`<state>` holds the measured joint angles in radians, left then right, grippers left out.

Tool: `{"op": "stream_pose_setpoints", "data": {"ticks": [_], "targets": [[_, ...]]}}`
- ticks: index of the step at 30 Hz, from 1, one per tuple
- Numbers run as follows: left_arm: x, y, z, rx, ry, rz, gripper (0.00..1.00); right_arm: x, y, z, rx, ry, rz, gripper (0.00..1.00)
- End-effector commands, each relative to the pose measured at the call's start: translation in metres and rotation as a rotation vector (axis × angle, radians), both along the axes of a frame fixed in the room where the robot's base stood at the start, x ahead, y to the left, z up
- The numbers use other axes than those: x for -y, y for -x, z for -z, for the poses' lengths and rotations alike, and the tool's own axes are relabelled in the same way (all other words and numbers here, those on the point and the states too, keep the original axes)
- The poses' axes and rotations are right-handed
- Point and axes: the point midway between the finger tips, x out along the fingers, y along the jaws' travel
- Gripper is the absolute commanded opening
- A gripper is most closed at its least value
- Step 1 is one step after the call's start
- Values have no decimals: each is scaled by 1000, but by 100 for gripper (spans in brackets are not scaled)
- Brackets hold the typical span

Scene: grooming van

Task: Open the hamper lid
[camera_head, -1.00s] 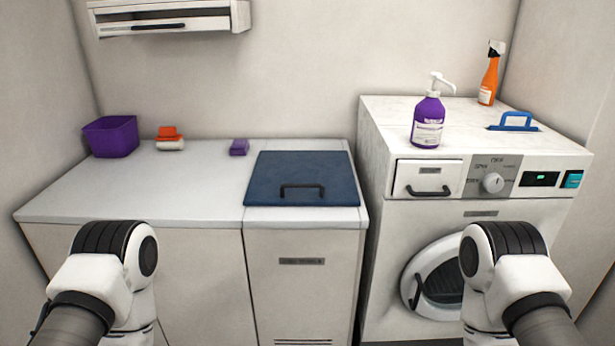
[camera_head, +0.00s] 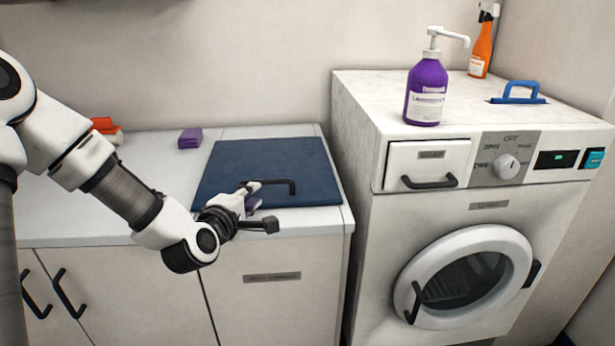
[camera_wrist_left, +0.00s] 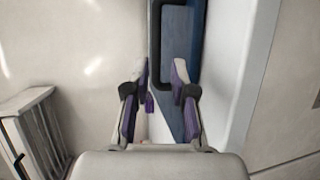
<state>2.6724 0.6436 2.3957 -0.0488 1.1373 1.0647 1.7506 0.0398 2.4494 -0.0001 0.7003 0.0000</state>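The hamper lid (camera_head: 245,160) is a dark blue panel lying flat and shut in the counter top. Its dark bar handle (camera_head: 293,187) stands near the front edge, partly hidden by my gripper. My left gripper (camera_head: 262,207) is open at the front of the lid, close to the handle, with nothing between its fingers. In the left wrist view, the open fingers (camera_wrist_left: 160,80) point toward the blue lid (camera_wrist_left: 190,115) and the handle (camera_wrist_left: 156,45). The near end of the handle lies around the fingertips; I cannot tell whether they touch. My right gripper is out of view.
A purple block (camera_head: 190,138) lies on the counter (camera_head: 90,205) behind and left of the lid.

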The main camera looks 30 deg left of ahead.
Motion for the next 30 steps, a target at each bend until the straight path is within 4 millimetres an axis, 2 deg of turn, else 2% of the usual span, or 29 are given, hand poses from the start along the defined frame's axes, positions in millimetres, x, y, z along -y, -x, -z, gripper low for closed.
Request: {"op": "stream_pose_setpoints", "data": {"ticks": [5, 12, 15, 23, 24, 26, 30], "targets": [[-3, -14, 0, 7, 4, -3, 25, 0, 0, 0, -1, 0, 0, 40], [-10, -59, 9, 5, 2, -3, 25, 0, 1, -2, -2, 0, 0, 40], [-11, -71, 12, 3, 3, -2, 25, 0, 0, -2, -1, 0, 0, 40], [-12, -76, 13, 4, 5, -1, 25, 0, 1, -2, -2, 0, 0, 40], [-12, -76, 13, 4, 5, -1, 21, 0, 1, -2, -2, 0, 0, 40], [-12, -76, 13, 4, 5, -1, 0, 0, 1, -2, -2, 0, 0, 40], [-12, -76, 13, 5, 5, -2, 0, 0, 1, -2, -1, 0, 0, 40]]}}
